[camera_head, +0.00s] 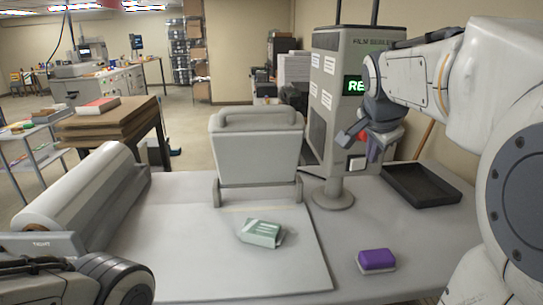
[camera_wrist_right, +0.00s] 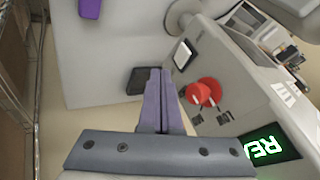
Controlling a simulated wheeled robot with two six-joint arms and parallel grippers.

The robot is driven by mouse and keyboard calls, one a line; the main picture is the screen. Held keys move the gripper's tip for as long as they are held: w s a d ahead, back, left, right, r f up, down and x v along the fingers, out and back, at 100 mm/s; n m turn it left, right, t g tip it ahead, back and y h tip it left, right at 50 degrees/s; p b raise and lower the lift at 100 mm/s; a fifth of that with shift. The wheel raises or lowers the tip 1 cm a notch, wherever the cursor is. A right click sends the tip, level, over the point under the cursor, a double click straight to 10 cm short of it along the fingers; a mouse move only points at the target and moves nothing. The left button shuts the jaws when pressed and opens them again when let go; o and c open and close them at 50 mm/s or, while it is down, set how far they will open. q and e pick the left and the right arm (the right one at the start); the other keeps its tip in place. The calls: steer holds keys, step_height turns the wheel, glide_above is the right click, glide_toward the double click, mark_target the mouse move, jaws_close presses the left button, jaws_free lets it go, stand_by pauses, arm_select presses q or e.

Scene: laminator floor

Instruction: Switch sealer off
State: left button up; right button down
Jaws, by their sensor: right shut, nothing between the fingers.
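The film sealer (camera_head: 325,65) is a tall pale cabinet at the back right of the table. Its lit green display (camera_head: 354,86) reads "RE", the rest hidden by my right arm; the display also shows in the right wrist view (camera_wrist_right: 272,149). A red knob (camera_wrist_right: 198,93) with a second red part beside it sits on the panel, with small dark marks below. A white square switch plate (camera_wrist_right: 182,54) is further along the panel. My right gripper (camera_head: 374,152) is shut and empty in front of the panel; its fingers (camera_wrist_right: 158,78) are beside the red knob, contact unclear.
A raised grey lid (camera_head: 255,150) stands behind a flat plate (camera_head: 180,250) with a green-and-white pack (camera_head: 262,233). A purple-and-white block (camera_head: 377,261) lies front right. A black tray (camera_head: 422,185) is right of the sealer's post. A white roll (camera_head: 85,190) lies left.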

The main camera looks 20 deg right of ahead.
mark_target(358, 164)
steer(key=w+d+f+p, duration=0.3)
steer(key=w+f+p, duration=0.1)
steer(key=w+f, duration=0.3)
steer(key=shift+w+d, duration=0.35)
steer(key=shift+w, duration=0.2)
steer(key=shift+f, duration=0.1)
